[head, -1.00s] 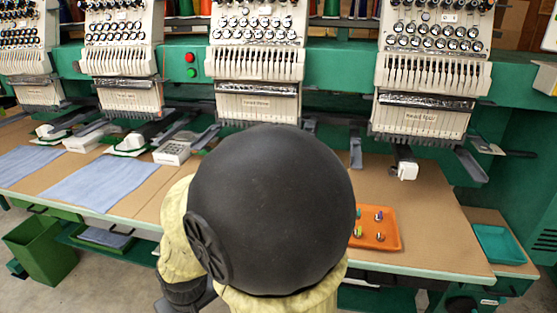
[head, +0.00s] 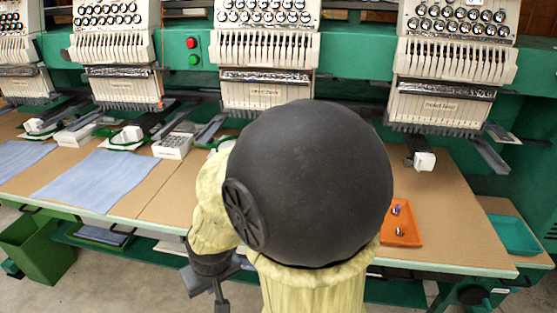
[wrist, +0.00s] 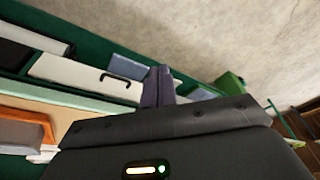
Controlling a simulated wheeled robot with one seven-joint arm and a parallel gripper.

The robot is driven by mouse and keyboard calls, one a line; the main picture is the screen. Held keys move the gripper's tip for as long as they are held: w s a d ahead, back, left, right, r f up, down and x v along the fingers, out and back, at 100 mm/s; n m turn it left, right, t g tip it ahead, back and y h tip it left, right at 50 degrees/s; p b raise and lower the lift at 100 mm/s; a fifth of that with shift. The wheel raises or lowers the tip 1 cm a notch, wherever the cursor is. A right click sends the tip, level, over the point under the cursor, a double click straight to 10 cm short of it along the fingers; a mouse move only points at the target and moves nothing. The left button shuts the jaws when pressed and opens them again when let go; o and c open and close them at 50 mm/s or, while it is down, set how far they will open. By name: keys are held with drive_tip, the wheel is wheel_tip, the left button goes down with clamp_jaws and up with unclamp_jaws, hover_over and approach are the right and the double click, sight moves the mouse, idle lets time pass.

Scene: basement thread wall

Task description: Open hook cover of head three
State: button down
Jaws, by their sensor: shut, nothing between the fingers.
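Head three (head: 265,92), a white embroidery head with a label, stands at the top middle of the head view. The place below it, where its hook cover would be, is mostly hidden behind my own arm; only a pale, green-edged bit (head: 221,144) shows at the arm's left edge, and I cannot tell what it is. My gripper (wrist: 158,88) is shut and empty in the wrist view, its dark fingers together. In the head view it hangs low in front of the table edge, apart from the machine.
Head four (head: 440,105) is at right, with a white block (head: 424,161) beneath it. An orange tray (head: 402,236) with bobbins lies beside my arm; a teal tray (head: 512,236) is farther right. Blue cloth (head: 105,180) covers the left tabletop. A green bin (head: 42,248) stands on the floor.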

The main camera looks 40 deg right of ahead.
drive_tip(key=w+d+r+m+t+h, duration=0.1)
drive_tip(key=w+d+m+t+h, duration=0.15)
drive_tip(key=w+m, duration=0.45)
drive_tip(key=w+d+r+m+t+h, duration=0.1)
drive_tip(key=w+d+m+t, duration=0.3)
drive_tip(key=w+m, duration=0.35)
drive_tip(key=d+r+m+h, duration=0.1)
drive_tip(key=d+m+h, duration=0.1)
drive_tip(key=w+d+r+m+h, duration=0.1)
drive_tip(key=d+m+h, duration=0.1)
drive_tip(key=d, duration=0.1)
drive_tip(key=d+r+m+t+h+b, duration=0.1)
drive_tip(key=d+m+h, duration=0.1)
drive_tip(key=d+m, duration=0.1)
drive_tip(key=shift+w+d, duration=0.1)
drive_tip(key=shift+w, duration=0.3)
drive_tip(key=s+d+r+m+g+h, duration=0.2)
drive_tip(key=s+d+r+m+h, duration=0.1)
drive_tip(key=d+m+h, duration=0.3)
drive_tip(key=shift+s+d+r+m+h, duration=0.2)
drive_tip(key=shift+s+r+m+h, duration=0.2)
drive_tip(key=shift+m, duration=0.85)
drive_tip(key=shift+w, duration=0.15)
drive_tip(key=p+x, duration=0.1)
drive_tip(key=x, duration=1.3)
drive_tip(key=shift+d+f, duration=0.1)
drive_tip(key=shift+f, duration=0.1)
